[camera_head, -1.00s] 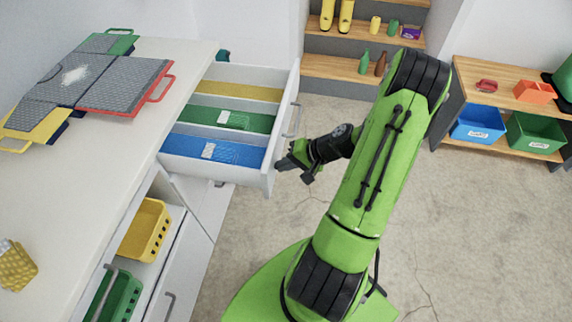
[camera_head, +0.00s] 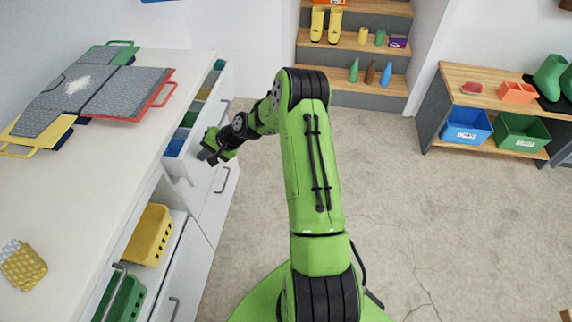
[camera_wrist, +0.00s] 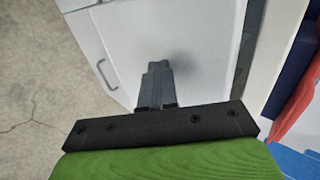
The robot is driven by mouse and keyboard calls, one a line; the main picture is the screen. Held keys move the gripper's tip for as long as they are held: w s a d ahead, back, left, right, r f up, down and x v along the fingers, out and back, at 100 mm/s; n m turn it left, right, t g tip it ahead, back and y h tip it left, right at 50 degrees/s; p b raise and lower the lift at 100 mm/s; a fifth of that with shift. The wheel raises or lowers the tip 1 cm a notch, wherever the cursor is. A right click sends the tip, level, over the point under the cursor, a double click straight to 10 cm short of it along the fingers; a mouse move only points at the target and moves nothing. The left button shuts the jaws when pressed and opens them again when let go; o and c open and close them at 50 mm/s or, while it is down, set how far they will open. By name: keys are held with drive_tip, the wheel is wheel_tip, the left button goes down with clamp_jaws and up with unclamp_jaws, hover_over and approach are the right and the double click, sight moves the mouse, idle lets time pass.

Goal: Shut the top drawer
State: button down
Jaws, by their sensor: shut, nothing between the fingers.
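The top drawer (camera_head: 181,171) is part-way open under the white counter. Narrow strips of its blue, green and yellow compartments show between its front and the counter edge. Its handle (camera_head: 224,106) is on the front, beyond my gripper. My gripper (camera_head: 207,151) is at the near part of the drawer front, at its outer side. In the wrist view my gripper (camera_wrist: 157,72) is shut and empty, its fingertips against or very close to a white front panel (camera_wrist: 195,40). The exact contact is hidden.
A lower drawer (camera_head: 172,250) stands open with a yellow basket (camera_head: 150,236) and a green basket (camera_head: 122,298) in it. Gray mats with coloured frames lie on the counter (camera_head: 110,180). The floor (camera_head: 400,210) to the right is clear.

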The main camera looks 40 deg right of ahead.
sight(182, 150)
drive_tip(key=w+a, duration=0.4)
drive_tip(key=w, duration=0.1)
drive_tip(key=shift+w, duration=0.15)
drive_tip(key=shift+w+a, duration=0.15)
drive_tip(key=shift+w, duration=0.05)
drive_tip(key=shift+w+a+r, duration=0.1)
drive_tip(key=shift+a+r, duration=0.05)
